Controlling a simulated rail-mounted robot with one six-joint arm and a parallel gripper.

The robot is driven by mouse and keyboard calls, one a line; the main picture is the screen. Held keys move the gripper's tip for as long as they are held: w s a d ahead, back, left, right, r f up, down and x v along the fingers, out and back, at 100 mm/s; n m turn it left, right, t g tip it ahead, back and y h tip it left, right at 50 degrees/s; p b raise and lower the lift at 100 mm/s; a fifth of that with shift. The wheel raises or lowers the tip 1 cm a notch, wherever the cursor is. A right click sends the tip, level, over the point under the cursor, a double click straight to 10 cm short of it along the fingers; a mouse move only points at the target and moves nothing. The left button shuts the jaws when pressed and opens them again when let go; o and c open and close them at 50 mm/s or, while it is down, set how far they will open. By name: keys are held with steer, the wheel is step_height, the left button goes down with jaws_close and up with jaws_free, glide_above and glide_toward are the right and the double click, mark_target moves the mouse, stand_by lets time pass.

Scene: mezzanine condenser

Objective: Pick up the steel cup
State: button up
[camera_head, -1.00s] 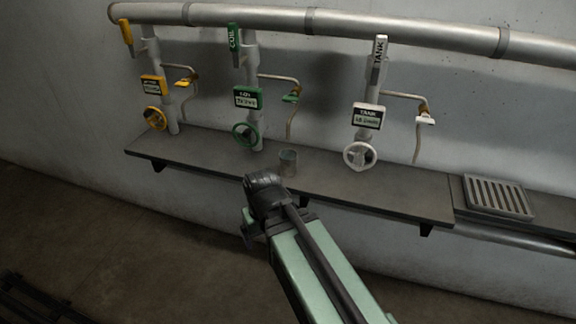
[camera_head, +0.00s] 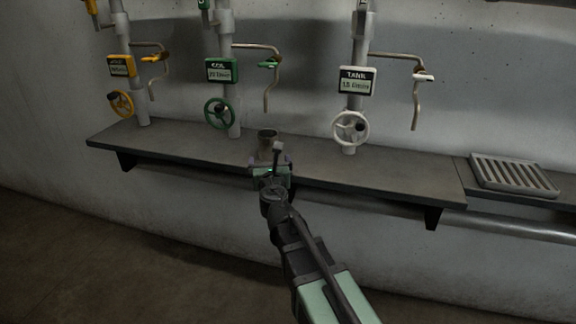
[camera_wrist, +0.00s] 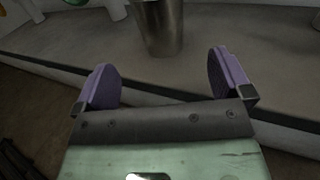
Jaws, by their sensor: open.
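The steel cup (camera_head: 266,141) stands upright near the front edge of the dark shelf (camera_head: 190,143), below and right of the green valve. Its lower part is hidden by my gripper in the head view. In the wrist view the cup (camera_wrist: 160,27) stands just beyond my fingertips, roughly midway between them, its top out of frame. My gripper (camera_wrist: 162,76) is open and empty, its purple finger pads wide apart. In the head view my gripper (camera_head: 270,165) is at the shelf's front edge, right in front of the cup. The pads are not around the cup.
Behind the cup stand pipes with a yellow handwheel (camera_head: 121,104), a green handwheel (camera_head: 219,113) and a white handwheel (camera_head: 349,128), with thin curved spouts. A slatted drain grate (camera_head: 513,175) lies at right. The shelf is clear on both sides of the cup.

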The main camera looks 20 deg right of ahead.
mark_target(268, 147)
steer(key=w, duration=0.5)
steer(key=shift+w+d+r, duration=0.15)
steer(key=shift+r, duration=0.05)
steer(key=shift+w+d, duration=0.2)
steer(key=shift+w, duration=0.7)
steer(key=shift+w+d, duration=0.25)
steer(key=shift+w, duration=0.65)
steer(key=shift+w+d, duration=0.2)
steer(key=shift+w, duration=0.7)
steer(key=c, duration=1.2)
steer(key=shift+o, duration=0.2)
steer(key=shift+r, duration=0.15)
step_height(268, 147, up, 10)
steer(key=p, duration=1)
